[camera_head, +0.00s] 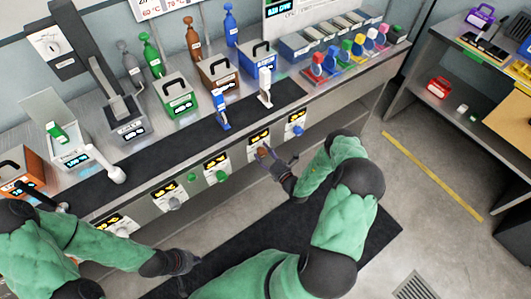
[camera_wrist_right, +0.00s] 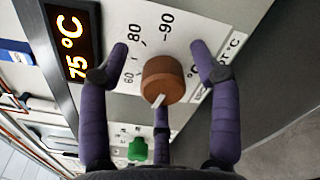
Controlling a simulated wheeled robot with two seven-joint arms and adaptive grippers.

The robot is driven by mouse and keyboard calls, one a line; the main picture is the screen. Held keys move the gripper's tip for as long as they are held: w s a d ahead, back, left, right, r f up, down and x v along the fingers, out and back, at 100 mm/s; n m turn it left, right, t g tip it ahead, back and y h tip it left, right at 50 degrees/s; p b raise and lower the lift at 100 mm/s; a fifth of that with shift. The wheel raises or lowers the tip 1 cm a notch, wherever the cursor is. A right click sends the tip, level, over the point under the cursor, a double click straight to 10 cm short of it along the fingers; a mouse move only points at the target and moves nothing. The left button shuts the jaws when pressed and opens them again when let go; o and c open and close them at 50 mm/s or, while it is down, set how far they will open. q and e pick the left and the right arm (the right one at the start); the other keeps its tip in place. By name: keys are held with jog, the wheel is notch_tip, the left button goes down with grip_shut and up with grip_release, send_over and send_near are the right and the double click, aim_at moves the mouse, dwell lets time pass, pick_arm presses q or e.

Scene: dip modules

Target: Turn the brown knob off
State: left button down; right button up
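The brown knob (camera_head: 261,152) is on the front panel under the counter, below a lit display. In the right wrist view the brown knob (camera_wrist_right: 163,78) shows a white pointer mark on its lower edge, beside a printed scale with 60, 80 and 90. The display (camera_wrist_right: 74,43) next to it reads 75 °C. My right gripper (camera_head: 270,158) is at the knob. Its purple fingers are spread on both sides of the knob, with gaps visible, and a third finger is below it. My left gripper (camera_head: 186,262) hangs low over the floor, away from the panel; its fingers are unclear.
A green knob (camera_head: 221,176), a blue knob (camera_head: 298,130) and a grey knob (camera_head: 174,204) sit along the same panel. Coloured dip modules and bottles stand on the counter above. Dark matting (camera_head: 365,230) covers the floor below, and a shelf unit stands at the right.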

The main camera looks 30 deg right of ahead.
jog(key=shift+s+a, duration=0.1)
jog(key=shift+s, duration=0.05)
jog(key=shift+s+f, duration=0.1)
jog(key=shift+s, duration=0.2)
jog(key=s+d, duration=0.1)
jog(key=s, duration=1)
